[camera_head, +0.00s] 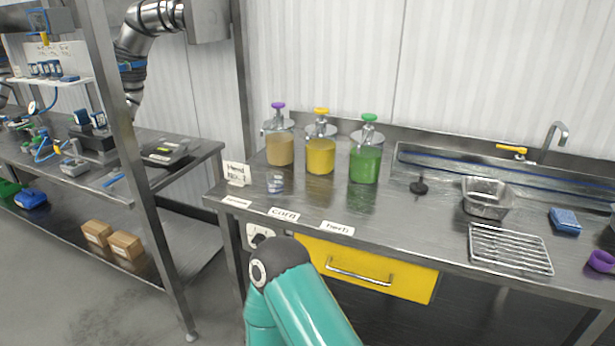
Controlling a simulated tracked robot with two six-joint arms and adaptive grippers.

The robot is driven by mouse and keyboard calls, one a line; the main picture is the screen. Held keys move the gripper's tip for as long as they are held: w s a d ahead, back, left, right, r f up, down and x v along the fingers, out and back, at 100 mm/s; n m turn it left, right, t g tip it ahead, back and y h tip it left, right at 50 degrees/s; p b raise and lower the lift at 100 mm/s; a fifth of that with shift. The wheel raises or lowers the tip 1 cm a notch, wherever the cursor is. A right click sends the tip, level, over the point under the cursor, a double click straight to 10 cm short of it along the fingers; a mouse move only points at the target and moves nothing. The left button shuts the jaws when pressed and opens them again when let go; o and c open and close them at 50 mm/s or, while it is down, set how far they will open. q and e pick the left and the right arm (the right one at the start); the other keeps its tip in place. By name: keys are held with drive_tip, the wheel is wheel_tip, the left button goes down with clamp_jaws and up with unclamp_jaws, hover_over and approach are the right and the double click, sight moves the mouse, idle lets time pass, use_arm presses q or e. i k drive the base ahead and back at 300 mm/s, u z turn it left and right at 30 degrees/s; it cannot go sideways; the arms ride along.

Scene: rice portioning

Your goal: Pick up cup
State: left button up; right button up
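A small purple piece (601,262), which may be a cup, is at the far right edge of the steel counter and is partly cut off by the frame. A small clear shape (275,184) in front of the tan dispenser could be a clear cup or a reflection; I cannot tell which. Neither of my grippers is in view. A teal link of one of my arms rises at the bottom middle, in front of the counter, touching none of these things.
Tan (280,150), yellow (320,156) and green (366,164) pump dispensers stand on the counter (395,212). To the right are a metal container (487,203), wire rack (510,248) and blue sponge (564,221). A yellow drawer (378,271) is below. The counter's middle is mostly clear.

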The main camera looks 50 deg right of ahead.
sight(275, 185)
drive_tip(key=z, duration=0.55)
drive_tip(key=i, duration=1.15)
drive_tip(key=z, duration=0.7)
drive_tip(key=k, duration=0.65)
drive_tip(key=z, duration=0.2)
drive_tip(key=i, duration=0.65)
